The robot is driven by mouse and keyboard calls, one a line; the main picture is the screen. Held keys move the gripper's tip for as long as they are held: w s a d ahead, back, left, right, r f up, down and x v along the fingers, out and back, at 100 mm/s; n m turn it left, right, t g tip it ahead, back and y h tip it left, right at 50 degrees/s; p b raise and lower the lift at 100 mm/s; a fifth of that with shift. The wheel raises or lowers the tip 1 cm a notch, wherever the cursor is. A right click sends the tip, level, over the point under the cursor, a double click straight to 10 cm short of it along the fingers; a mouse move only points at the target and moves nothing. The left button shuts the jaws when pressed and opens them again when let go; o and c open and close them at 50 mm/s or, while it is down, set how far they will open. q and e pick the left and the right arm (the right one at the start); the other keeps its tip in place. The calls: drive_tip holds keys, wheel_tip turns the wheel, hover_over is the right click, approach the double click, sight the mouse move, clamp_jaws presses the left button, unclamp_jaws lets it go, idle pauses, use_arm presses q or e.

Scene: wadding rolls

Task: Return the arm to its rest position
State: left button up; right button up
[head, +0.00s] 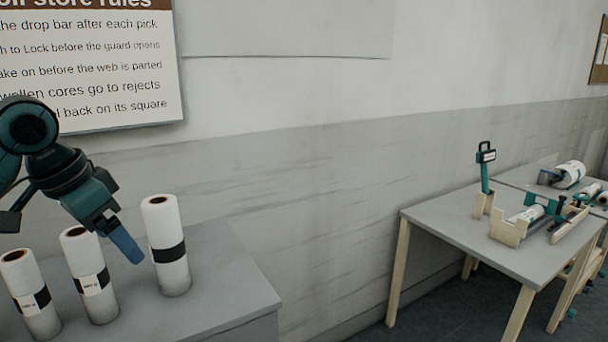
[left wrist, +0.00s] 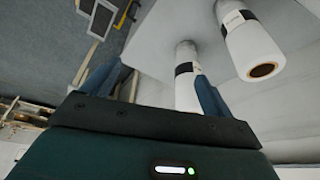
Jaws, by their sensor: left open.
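Three white wadding rolls with black bands and brown core ends stand upright on a grey counter (head: 225,262): a left one (head: 32,300), a middle one (head: 88,270) and a taller right one (head: 168,240). My left gripper (head: 132,252) points down in the gap between the middle and right rolls, as the head view shows it. In the left wrist view its fingers (left wrist: 157,75) are apart with nothing gripped. My right gripper is out of sight.
A light table (head: 460,230) at right carries a wooden cradle (head: 508,232) with a white roll and a green-handled upright (head: 485,170). A second table behind holds more rolls. A sign (head: 85,75) hangs on the wall. Floor lies between counter and table.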

use_arm(q)
drive_tip(key=s+d+f, duration=0.2)
drive_tip(key=d+f, duration=0.2)
drive_tip(key=f, duration=0.4)
drive_tip(key=s+d+f, duration=0.3)
drive_tip(key=d+f, duration=0.1)
drive_tip(key=f, duration=0.4)
drive_tip(key=s+d+f, duration=0.2)
drive_tip(key=d+f, duration=0.1)
drive_tip(key=f, duration=0.6)
drive_tip(key=s+a+f+n+y, duration=0.1)
drive_tip(key=s+f+n, duration=0.25)
drive_tip(key=s, duration=0.55)
drive_tip(key=s+a+f+n+y, duration=0.1)
drive_tip(key=s+a+f+n, duration=0.1)
drive_tip(key=s+f, duration=0.45)
drive_tip(key=w+d+f+m+t+h, duration=0.1)
drive_tip(key=w+d+f+t, duration=0.3)
drive_tip(key=f, duration=0.5)
drive_tip(key=shift+d+t+h, duration=0.9)
drive_tip(key=shift+t, duration=0.3)
drive_tip(key=shift+m, duration=0.25)
